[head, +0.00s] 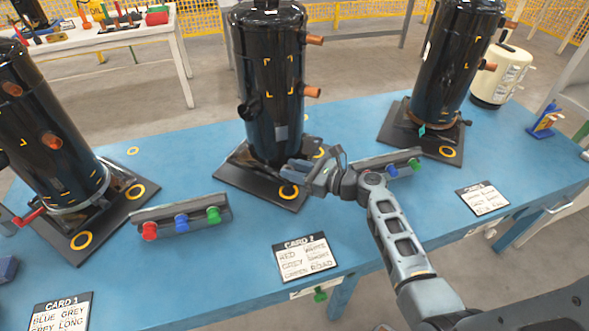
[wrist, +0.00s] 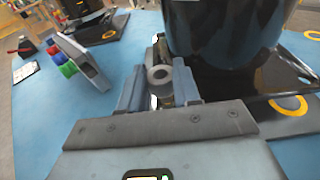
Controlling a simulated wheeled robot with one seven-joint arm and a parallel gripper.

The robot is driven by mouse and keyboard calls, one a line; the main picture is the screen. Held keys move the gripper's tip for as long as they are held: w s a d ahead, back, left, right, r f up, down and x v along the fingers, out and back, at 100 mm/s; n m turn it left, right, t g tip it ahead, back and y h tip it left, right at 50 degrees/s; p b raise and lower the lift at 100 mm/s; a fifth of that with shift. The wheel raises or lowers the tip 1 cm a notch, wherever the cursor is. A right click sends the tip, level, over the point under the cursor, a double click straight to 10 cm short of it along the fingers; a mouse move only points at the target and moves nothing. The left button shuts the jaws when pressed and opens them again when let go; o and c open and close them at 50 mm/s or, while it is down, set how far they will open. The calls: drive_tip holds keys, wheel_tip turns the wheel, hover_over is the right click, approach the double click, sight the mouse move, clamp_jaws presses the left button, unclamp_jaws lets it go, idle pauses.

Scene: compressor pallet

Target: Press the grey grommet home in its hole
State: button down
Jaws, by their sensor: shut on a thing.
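My gripper (head: 298,172) is low at the foot of the middle black compressor (head: 265,85), above its dark base plate (head: 240,172). In the wrist view my gripper (wrist: 160,92) is shut on the grey grommet (wrist: 159,75), a short ring with a round opening facing the camera. The grommet is between the two blue-grey fingers, close beside the black compressor (wrist: 225,30). A bright metal part shows around it. I cannot tell whether the grommet is seated in its hole; the hole is hidden. The head view does not show the grommet clearly.
A rack (head: 165,213) with red, blue and green pieces stands left of the middle compressor. Another rack (head: 375,162) is partly behind my arm. More compressors stand left (head: 40,130) and right (head: 450,65). Cards lie along the front of the blue table (head: 240,225).

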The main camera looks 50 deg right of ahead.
drive_tip(key=shift+f+b, duration=1.05)
drive_tip(key=shift+f, duration=0.3)
drive_tip(key=c, duration=0.7)
unclamp_jaws()
drive_tip(key=shift+v, duration=3.9)
